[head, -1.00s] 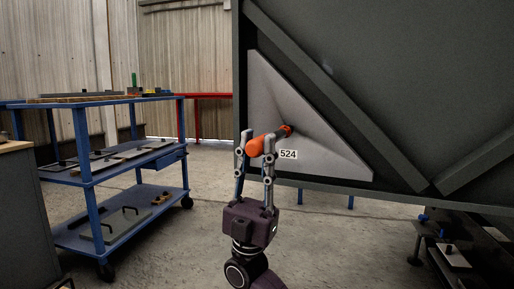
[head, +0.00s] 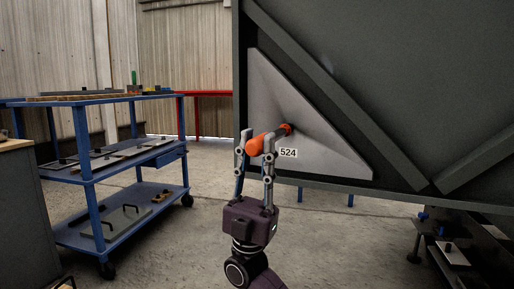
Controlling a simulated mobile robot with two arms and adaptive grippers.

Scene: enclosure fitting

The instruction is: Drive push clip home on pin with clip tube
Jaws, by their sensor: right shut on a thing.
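My right gripper (head: 256,144) is shut on the orange clip tube (head: 257,144), which it holds up against the grey triangular panel. The tube has a dark middle section and points away and to the right. An orange ring (head: 286,129) shows at its far end, at the panel; I cannot tell whether this is the push clip or part of the tube. The pin is hidden behind the tube's far end. The triangular panel (head: 320,156) sits in the dark frame and carries a "524" label (head: 288,153). My left gripper is not in view.
A blue trolley (head: 88,184) with flat plates on its shelves stands at the left. A grey cabinet (head: 22,215) is at the near left. A dark diagonal beam (head: 335,95) borders the panel. A red table (head: 210,94) stands behind. Open floor lies between trolley and frame.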

